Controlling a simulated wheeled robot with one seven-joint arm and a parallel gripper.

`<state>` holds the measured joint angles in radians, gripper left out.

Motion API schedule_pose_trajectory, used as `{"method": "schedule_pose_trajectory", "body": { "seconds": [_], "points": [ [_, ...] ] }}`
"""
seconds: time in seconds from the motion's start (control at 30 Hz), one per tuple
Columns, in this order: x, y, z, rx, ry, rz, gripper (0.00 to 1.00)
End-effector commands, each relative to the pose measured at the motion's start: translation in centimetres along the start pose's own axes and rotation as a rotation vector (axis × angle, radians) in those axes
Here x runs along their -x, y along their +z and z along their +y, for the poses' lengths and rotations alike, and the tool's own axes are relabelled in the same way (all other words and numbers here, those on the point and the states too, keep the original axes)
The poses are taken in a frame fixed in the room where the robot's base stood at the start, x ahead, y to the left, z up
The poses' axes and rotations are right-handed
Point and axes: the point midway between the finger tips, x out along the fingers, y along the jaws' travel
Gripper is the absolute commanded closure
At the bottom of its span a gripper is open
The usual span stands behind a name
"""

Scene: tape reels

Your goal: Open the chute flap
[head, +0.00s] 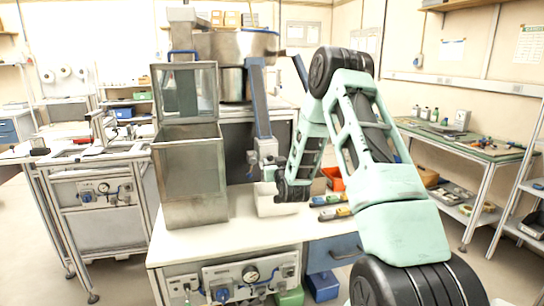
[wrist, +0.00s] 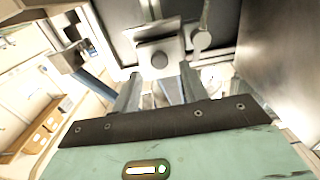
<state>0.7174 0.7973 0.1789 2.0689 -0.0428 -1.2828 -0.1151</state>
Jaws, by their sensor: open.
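The chute (head: 259,100) is a narrow grey-blue channel slanting down from the round metal bowl in the head view. A small grey metal block (head: 266,149) is at its lower end. In the wrist view, a pale metal plate with a round knob (wrist: 160,58), seemingly the chute flap, lies just beyond my fingertips. I cannot tell whether it is shut. My gripper (wrist: 157,80) is open, one finger on either side of the space below the knob, with no clear contact. In the head view, my gripper's fingers are small and partly hidden beside the chute's lower end.
A white bin (head: 277,204) stands on the bench (head: 228,232) below the chute. A tall metal box (head: 188,178) with a clear upper panel stands left of it. An orange bin (head: 333,178) and several hand tools lie to the right, partly behind my arm.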

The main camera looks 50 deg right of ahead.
Motion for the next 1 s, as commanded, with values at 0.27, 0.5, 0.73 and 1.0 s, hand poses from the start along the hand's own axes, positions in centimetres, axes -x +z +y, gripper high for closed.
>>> {"method": "schedule_pose_trajectory", "body": {
  "seconds": [0.27,0.5,0.73,1.0],
  "points": [
    [-2.7,0.0,0.0,0.000,0.000,-0.001,0.56],
    [-3.0,0.0,0.0,0.001,0.000,0.000,0.56],
    [-2.9,0.0,0.0,0.001,0.000,0.000,0.98],
    [-3.1,-0.1,-0.2,0.001,-0.001,-0.012,1.00]
  ]
}}
